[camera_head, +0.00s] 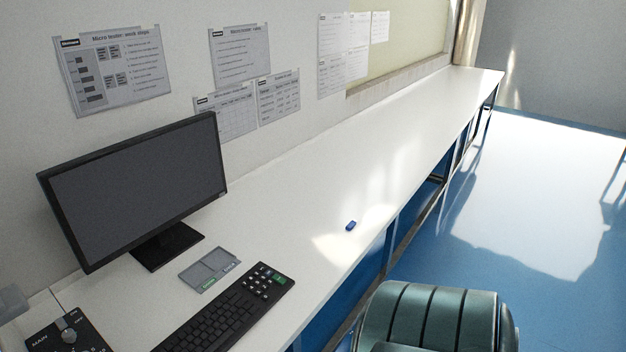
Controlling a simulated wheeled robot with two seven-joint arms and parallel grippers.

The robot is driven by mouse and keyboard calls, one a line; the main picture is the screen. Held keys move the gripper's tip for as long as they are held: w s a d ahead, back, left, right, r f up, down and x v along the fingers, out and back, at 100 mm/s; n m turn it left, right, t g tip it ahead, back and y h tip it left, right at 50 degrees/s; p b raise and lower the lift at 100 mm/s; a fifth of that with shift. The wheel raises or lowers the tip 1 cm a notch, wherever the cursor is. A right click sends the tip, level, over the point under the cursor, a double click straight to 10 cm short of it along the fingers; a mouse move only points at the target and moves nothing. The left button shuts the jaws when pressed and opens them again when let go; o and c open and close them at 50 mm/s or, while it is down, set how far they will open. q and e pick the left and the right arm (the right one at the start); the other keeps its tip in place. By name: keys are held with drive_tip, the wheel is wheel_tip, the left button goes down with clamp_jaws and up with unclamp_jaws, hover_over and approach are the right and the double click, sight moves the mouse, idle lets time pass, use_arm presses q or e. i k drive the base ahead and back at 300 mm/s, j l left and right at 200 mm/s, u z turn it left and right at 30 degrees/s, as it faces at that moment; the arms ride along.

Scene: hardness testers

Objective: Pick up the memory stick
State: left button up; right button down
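A small blue memory stick (351,225) lies on the long white bench (300,205), near its front edge and to the right of the monitor and keyboard. Nothing touches it, and it sits by a patch of sunlight. Neither my left nor my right gripper shows in the head view.
A black monitor (140,185), a grey two-part tray (209,269) and a black keyboard (228,312) stand on the bench at left. A control box (68,333) is at lower left. A green padded chair (430,318) stands before the bench. The bench's far stretch is clear.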

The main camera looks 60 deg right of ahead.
sight(350, 228)
drive_tip(key=z, duration=0.45)
drive_tip(key=l+z, duration=0.1)
drive_tip(key=z, duration=0.35)
drive_tip(key=i+z, duration=0.1)
drive_tip(key=z, duration=1.25)
drive_tip(key=i, duration=0.05)
